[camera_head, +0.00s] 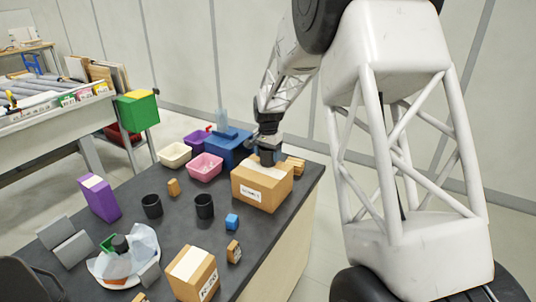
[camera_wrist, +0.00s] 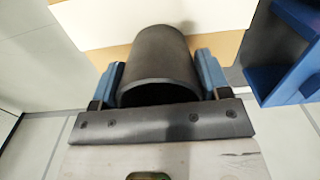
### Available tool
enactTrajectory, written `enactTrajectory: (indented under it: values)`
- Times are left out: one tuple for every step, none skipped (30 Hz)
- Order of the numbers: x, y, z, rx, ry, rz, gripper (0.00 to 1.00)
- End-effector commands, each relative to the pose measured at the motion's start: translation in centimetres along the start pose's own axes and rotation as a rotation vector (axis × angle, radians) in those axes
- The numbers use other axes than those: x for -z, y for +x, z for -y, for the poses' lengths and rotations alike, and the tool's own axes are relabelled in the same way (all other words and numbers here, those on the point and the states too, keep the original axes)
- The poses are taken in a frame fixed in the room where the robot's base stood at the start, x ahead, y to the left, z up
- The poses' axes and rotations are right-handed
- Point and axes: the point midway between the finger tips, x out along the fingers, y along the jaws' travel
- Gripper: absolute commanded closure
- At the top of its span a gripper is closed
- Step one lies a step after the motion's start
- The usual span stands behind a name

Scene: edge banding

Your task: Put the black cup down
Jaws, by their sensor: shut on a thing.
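My gripper (camera_head: 267,143) is shut on a dark cup (camera_head: 267,157) at the far right of the table. The cup is at the top of a large cardboard box (camera_head: 258,188); I cannot tell whether it touches the box. In the wrist view the cup (camera_wrist: 158,62) sits between the two blue fingers of my gripper (camera_wrist: 160,82), its open rim towards the camera. Two more black cups stand upright on the table: one on the left (camera_head: 152,206) and one on the right (camera_head: 204,206).
A blue bin (camera_head: 226,150), a pink bin (camera_head: 205,168) and a cream bin (camera_head: 174,155) stand left of the box. A blue cube (camera_head: 232,221), a smaller cardboard box (camera_head: 192,274) and a purple box (camera_head: 99,198) are nearer.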

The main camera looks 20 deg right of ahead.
Motion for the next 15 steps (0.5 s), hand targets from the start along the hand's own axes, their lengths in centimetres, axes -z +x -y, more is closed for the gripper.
enactTrajectory:
  values:
    - [0.0, 0.09, 0.0, 0.0, 0.0, 0.0, 0.54]
    - [-0.01, 0.16, -0.01, 0.0, 0.0, 0.0, 0.54]
    - [-0.01, 0.26, -0.01, -0.001, 0.0, 0.001, 0.54]
    - [-0.01, 0.32, -0.01, -0.001, 0.0, 0.001, 0.54]
    - [0.0, 0.29, 0.0, 0.0, 0.0, 0.0, 0.26]
    - [0.0, 0.27, 0.0, 0.0, 0.0, 0.0, 0.2]
    - [0.0, 0.27, 0.0, 0.0, 0.0, 0.0, 0.15]
    - [0.0, 0.27, 0.0, 0.0, 0.0, 0.0, 0.11]
    - [0.0, 0.27, 0.0, 0.0, 0.0, 0.0, 0.05]
    - [0.0, 0.27, 0.0, 0.0, 0.0, 0.0, 0.05]
    - [0.0, 0.27, 0.0, 0.0, 0.0, 0.0, 0.05]
    - [0.0, 0.27, 0.0, 0.0, 0.0, 0.0, 0.05]
    - [0.0, 0.27, 0.0, 0.0, 0.0, 0.0, 0.05]
    - [0.0, 0.27, 0.0, 0.0, 0.0, 0.0, 0.05]
    - [0.0, 0.27, 0.0, 0.0, 0.0, 0.0, 0.05]
